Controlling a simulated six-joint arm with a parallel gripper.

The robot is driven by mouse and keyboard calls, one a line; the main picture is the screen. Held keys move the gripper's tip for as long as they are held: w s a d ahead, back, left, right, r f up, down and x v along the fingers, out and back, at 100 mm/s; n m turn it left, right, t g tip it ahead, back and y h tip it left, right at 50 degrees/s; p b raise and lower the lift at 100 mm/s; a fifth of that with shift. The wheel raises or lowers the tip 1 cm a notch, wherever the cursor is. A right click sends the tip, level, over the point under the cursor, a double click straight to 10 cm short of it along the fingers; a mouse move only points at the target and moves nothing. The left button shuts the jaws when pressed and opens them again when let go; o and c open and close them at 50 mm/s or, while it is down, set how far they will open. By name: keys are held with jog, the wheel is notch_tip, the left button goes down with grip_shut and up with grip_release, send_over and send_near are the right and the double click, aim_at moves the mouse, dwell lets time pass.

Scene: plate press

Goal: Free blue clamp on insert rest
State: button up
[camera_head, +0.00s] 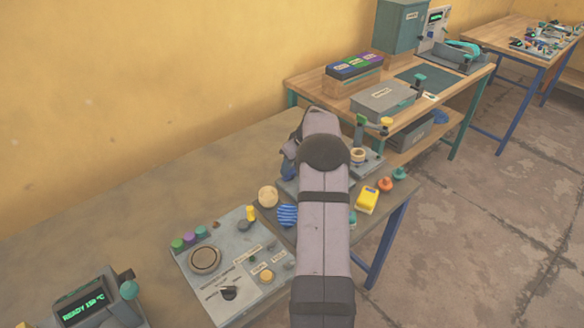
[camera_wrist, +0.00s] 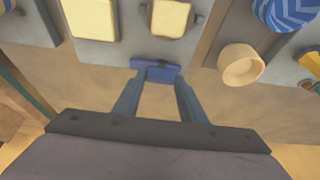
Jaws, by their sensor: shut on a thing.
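In the wrist view my gripper (camera_wrist: 158,76) reaches forward with its two blue-grey fingers. A small blue piece, seemingly the blue clamp (camera_wrist: 155,68), sits across the fingertips. It lies at the near edge of a grey plate, and I cannot tell whether it touches the plate. That grey plate (camera_wrist: 133,50) carries a cream square block (camera_wrist: 170,17) between small dark holders. Another cream block (camera_wrist: 92,18) is to its left. I cannot tell for sure which part is the insert rest. In the head view my arm hides the clamp and most of the gripper.
A pale wooden cup (camera_wrist: 240,64) and a blue striped item (camera_wrist: 288,12) stand to the right in the wrist view. In the head view a control panel (camera_head: 225,258) lies left of my arm, and a yellow block (camera_head: 367,200) lies right of it.

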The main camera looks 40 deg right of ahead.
dwell(0.3)
jog(key=o, duration=1.1)
jog(key=shift+c, duration=0.2)
jog(key=b+v, duration=0.2)
jog(key=v, duration=0.5)
jog(key=shift+r, duration=0.2)
jog(key=shift+s, duration=0.1)
